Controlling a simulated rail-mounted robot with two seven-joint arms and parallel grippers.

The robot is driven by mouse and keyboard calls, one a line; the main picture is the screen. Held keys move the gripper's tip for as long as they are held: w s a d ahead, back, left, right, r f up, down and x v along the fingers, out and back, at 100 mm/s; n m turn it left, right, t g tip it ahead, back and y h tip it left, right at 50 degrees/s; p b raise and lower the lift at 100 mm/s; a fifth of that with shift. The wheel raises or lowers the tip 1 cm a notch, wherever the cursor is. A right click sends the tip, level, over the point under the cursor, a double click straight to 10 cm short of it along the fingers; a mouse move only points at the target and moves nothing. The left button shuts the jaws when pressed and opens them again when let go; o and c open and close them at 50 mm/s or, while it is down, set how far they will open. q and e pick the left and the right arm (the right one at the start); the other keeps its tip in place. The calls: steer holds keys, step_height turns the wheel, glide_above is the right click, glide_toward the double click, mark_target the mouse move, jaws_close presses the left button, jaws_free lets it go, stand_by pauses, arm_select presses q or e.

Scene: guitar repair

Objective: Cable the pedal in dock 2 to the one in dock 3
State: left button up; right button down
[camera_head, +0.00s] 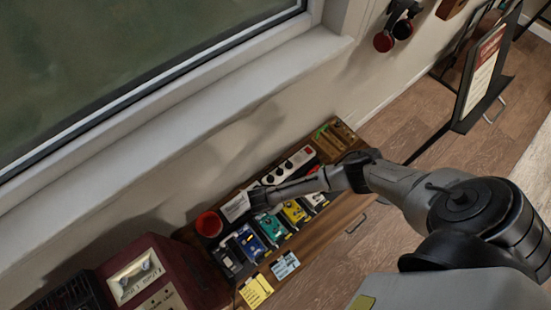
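A row of small pedals lies on the wooden bench (343,210): a dark one (229,259), a blue one (250,243), a teal one (272,228), a yellow one (294,211) and a pale one (317,200). I cannot read any dock numbers, so which pedals are in docks 2 and 3 is unclear. My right arm reaches in from the right, with its gripper (258,199) at the back of the row, beside a white card. Its fingers are too small and dark to tell open from shut. I cannot make out a patch cable. My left gripper is out of view.
Behind the row are a white strip with black knobs (288,166), a white card (235,206) and a red cup (208,223). Yellow (256,291) and blue notes (285,265) lie in front. A dark red amplifier (150,277) stands left; the window wall bounds the back.

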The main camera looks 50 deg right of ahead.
steer(key=shift+f, duration=0.25)
steer(key=c, duration=1.3)
jaws_free()
steer(key=shift+c, duration=0.2)
steer(key=o, duration=0.6)
steer(key=shift+r, duration=0.1)
step_height(320, 180, up, 3)
steer(key=p, duration=0.3)
steer(key=shift+r+p, duration=0.15)
steer(key=shift+p, duration=0.2)
steer(key=shift+r+p, duration=2.3)
steer(key=shift+p, duration=0.3)
